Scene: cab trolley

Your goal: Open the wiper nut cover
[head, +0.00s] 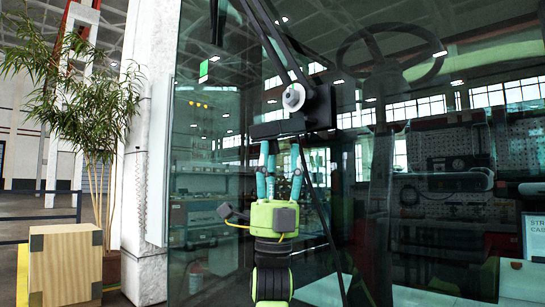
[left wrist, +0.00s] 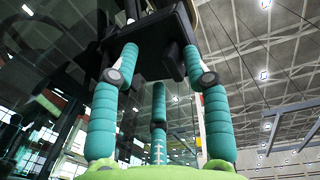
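A pale round piece with a dark centre, seemingly the wiper nut (head: 294,97), shows at the base of the black wiper arm on the cab windshield. Below it a flat black piece (head: 275,129), which looks like the nut cover, juts out to the left. My left gripper (head: 280,149), with teal fingers pointing up, is just under this black piece. In the left wrist view its fingers (left wrist: 164,72) are spread apart, and the black piece (left wrist: 150,38) is above and between the tips. Contact is not clear. My right gripper is not in view.
The cab's glass (head: 225,200) stands close behind the gripper, with a steering wheel (head: 390,50) seen through it. The wiper arm (head: 270,35) slants up to the left. A wooden crate (head: 65,265) and a potted plant (head: 85,110) stand at the left.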

